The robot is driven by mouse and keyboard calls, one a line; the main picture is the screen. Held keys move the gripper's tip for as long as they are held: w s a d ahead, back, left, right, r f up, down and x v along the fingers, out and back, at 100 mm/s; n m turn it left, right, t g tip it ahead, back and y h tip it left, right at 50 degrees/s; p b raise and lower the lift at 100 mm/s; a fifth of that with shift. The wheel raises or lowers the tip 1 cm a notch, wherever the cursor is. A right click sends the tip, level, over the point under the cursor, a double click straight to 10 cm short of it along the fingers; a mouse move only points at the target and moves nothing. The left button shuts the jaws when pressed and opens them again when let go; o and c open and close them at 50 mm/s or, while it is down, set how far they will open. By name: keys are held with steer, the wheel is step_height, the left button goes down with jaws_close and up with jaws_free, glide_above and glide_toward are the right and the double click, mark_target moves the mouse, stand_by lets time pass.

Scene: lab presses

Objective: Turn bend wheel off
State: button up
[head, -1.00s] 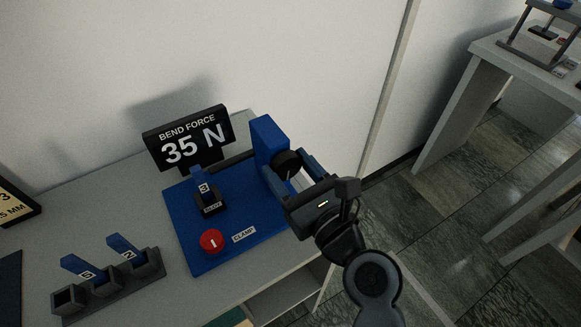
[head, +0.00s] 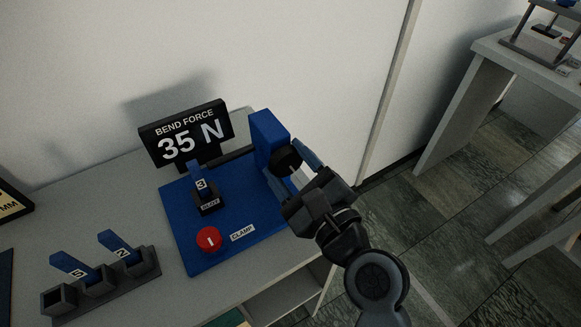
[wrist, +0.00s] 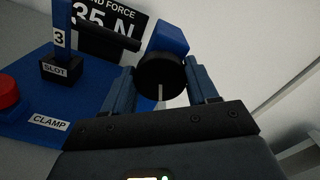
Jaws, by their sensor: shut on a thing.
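The bend wheel (head: 285,158) is a dark round knob on the front of the blue upright block (head: 266,136) of the press. In the wrist view the wheel (wrist: 160,82) shows a white line pointing down towards me. My gripper (head: 289,168) has one finger on each side of the wheel and is shut on it. In the wrist view the fingers (wrist: 158,72) flank the wheel's left and right sides. The display (head: 186,136) reads BEND FORCE 35 N. A blue strip marked 3 (head: 200,182) stands in the black slot holder (head: 207,203).
The red clamp knob (head: 208,239) sits on the blue base (head: 193,264) near the CLAMP label. A grey rack (head: 101,285) with blue strips 5 and 2 stands at front left. A dark sign is cut off at the left edge. Another table (head: 500,62) is at far right.

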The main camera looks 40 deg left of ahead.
steer(key=n+b, duration=0.1)
steer(key=n, duration=0.1)
steer(key=n+b, duration=0.1)
steer(key=n, duration=0.1)
steer(key=shift+f+n, duration=0.2)
steer(key=shift+n, duration=0.1)
steer(key=n+b, duration=0.2)
steer(key=n, duration=0.1)
steer(key=shift+f+n+b, duration=0.1)
steer(key=shift+n+b, duration=0.25)
steer(key=shift+n, duration=0.05)
steer(key=n+b, duration=0.2)
steer(key=n, duration=0.1)
steer(key=shift+n, duration=0.3)
steer(key=n+b, duration=0.3)
steer(key=shift+f+n, duration=0.15)
steer(key=shift+n, duration=0.15)
steer(key=n+b, duration=0.4)
steer(key=shift+f+n, duration=0.1)
steer(key=shift+n, duration=0.2)
steer(key=n+b, duration=0.6)
steer(key=n, duration=0.2)
steer(key=shift+b, duration=0.3)
steer(key=shift+w+n+b, duration=0.1)
steer(key=shift+n+b, duration=1.05)
steer(key=shift+n, duration=0.35)
